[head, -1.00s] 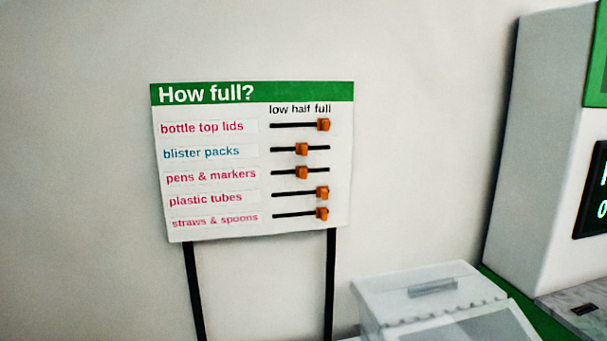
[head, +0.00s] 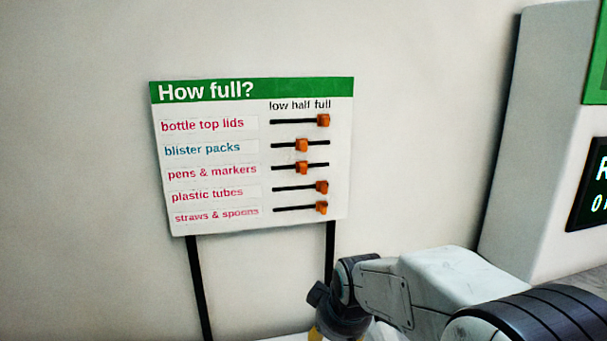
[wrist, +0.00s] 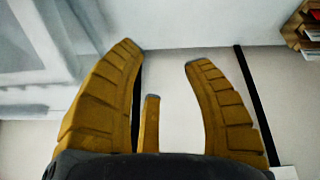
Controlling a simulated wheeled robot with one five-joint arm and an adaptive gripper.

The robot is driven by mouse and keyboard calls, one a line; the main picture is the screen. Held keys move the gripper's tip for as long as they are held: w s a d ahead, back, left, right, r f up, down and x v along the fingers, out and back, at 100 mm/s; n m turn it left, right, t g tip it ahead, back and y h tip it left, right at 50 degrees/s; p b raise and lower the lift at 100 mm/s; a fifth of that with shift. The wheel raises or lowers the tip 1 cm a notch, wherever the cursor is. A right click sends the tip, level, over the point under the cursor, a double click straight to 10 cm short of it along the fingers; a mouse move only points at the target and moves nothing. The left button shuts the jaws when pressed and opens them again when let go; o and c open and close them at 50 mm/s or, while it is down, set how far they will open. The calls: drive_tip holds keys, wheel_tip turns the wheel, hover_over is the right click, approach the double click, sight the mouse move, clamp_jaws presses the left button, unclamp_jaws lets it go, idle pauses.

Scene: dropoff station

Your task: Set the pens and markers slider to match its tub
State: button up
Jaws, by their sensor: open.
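The "How full?" board (head: 220,222) stands against the wall in the head view. Its pens & markers slider (head: 302,168) is an orange knob at about the middle of its track, under "half". The pens and markers tub cannot be made out. My gripper (wrist: 165,55) shows in the wrist view with its yellow fingers spread and nothing between them. In the head view it is below the board at the lower right, mostly cut off by the bottom edge, apart from the slider.
Above this slider is the blister packs slider (head: 302,145), at half. Below it is the plastic tubes slider (head: 322,187), at full. The board's black legs (head: 200,290) run down below it. A white machine with a dark display (head: 590,190) stands at the right. The wall in front is clear.

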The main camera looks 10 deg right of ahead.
drive_tip(key=w+r+n+t, duration=0.35)
drive_tip(key=w+r, duration=0.35)
drive_tip(key=w, duration=0.3)
drive_tip(key=n+t, duration=1)
drive_tip(key=n, duration=0.2)
approach(305, 170)
drive_tip(key=w, duration=0.4)
drive_tip(key=shift+w+r+g, duration=0.2)
drive_tip(key=shift+g, duration=0.05)
drive_tip(key=shift+w+f+p, duration=0.1)
drive_tip(key=shift+w+p, duration=1.5)
drive_tip(key=shift+w, duration=1.7)
drive_tip(key=shift+o, duration=0.2)
clamp_jaws()
